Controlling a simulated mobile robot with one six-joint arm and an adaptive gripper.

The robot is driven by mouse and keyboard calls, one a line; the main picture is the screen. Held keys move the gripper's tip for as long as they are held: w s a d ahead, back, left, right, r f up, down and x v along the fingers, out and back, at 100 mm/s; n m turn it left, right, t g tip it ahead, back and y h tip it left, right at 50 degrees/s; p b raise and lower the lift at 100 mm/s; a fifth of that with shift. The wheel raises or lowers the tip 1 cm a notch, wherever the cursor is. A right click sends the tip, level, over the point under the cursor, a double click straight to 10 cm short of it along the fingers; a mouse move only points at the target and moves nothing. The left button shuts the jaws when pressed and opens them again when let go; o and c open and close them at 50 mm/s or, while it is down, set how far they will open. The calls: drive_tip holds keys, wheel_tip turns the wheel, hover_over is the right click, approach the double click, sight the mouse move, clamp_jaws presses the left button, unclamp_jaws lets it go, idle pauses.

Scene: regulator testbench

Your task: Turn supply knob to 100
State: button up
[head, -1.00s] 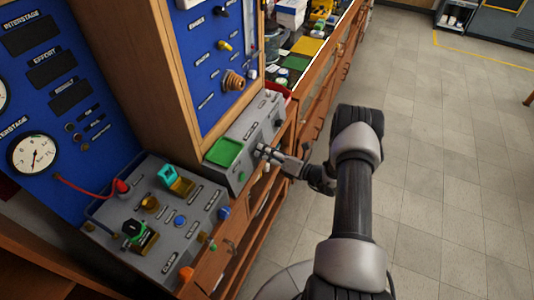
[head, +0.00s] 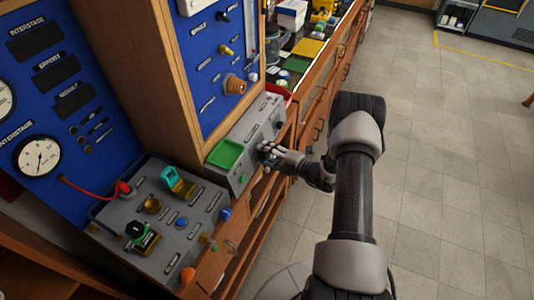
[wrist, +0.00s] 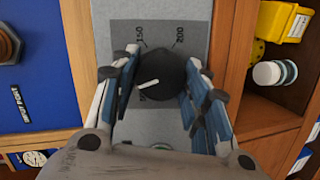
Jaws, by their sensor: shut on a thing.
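The supply knob (wrist: 160,80) is round and black with a white pointer line, on a dark grey dial plate (wrist: 185,35). The pointer aims left and slightly down in the wrist view. The labels 150 and 200 show above the knob; another label at its lower left is mostly hidden. My gripper (wrist: 162,92) is shut on the knob, one blue-padded finger on each side. In the head view my gripper (head: 267,154) is at the front of the grey box (head: 248,135). The knob is hidden there.
A grey control panel (head: 165,215) with several knobs is to the left, below a gauge (head: 38,156). Wooden shelves run beside the box in the wrist view, with a yellow bin (wrist: 280,25) and white jar (wrist: 268,73).

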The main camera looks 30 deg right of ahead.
drive_tip(key=shift+r+m+g+p, duration=0.1)
drive_tip(key=shift+m+g+p, duration=0.35)
drive_tip(key=shift+m, duration=1.45)
drive_tip(key=o, duration=1.1)
drive_tip(key=v, duration=1.2)
drive_tip(key=shift+d, duration=0.1)
